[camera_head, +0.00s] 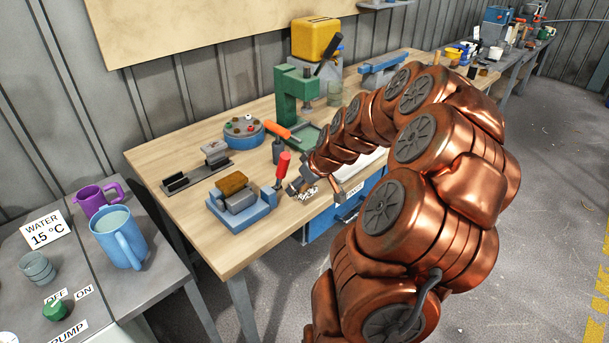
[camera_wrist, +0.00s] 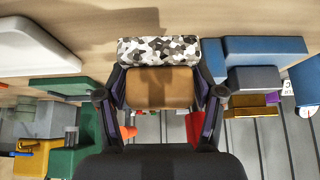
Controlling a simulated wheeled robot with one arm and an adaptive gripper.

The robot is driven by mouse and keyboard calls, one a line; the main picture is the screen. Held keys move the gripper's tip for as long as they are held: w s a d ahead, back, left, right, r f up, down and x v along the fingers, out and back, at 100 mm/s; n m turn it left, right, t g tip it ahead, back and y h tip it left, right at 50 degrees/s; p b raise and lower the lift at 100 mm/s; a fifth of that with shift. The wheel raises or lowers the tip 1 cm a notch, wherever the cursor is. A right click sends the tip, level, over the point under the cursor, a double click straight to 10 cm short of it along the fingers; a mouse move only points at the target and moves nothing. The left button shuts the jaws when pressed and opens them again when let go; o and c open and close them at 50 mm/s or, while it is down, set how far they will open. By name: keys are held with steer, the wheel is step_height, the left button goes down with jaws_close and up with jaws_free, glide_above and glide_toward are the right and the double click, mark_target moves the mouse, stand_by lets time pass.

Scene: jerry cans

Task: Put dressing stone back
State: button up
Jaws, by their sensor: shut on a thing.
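My gripper (camera_wrist: 160,93) is shut on a small block, which I take to be the dressing stone. In the wrist view its tan part (camera_wrist: 158,86) lies between the two fingers, and a black, grey and white camouflage-patterned part (camera_wrist: 157,49) shows beyond it. In the head view my gripper (camera_head: 299,188) is low over the front of the wooden bench (camera_head: 222,251), beside a red-handled tool (camera_head: 283,165). The speckled part of the block (camera_head: 308,193) shows there only slightly. I cannot tell whether it touches the bench.
Left of my gripper stands a blue base (camera_head: 243,218) bearing a grey and a brown block (camera_head: 232,184). Behind it are a dark rack (camera_head: 190,178) with a grey block (camera_head: 214,152), a round blue holder (camera_head: 243,133), and a green press (camera_head: 292,91). Bare wood lies at front left.

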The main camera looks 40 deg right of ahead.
steer(key=w+d+p, duration=0.1)
steer(key=w+d, duration=0.1)
steer(key=w+d+p, duration=0.1)
steer(key=w+d, duration=0.1)
steer(key=d, duration=0.1)
steer(key=shift+w+d+f, duration=0.2)
steer(key=shift+d, duration=0.1)
steer(key=shift+w+d+f, duration=0.2)
steer(key=shift+w+d, duration=0.05)
steer(key=shift+d, duration=0.1)
steer(key=shift+f+p, duration=1)
steer(key=shift+f, duration=0.75)
steer(key=shift+f, duration=0.15)
steer(key=o, duration=1.1)
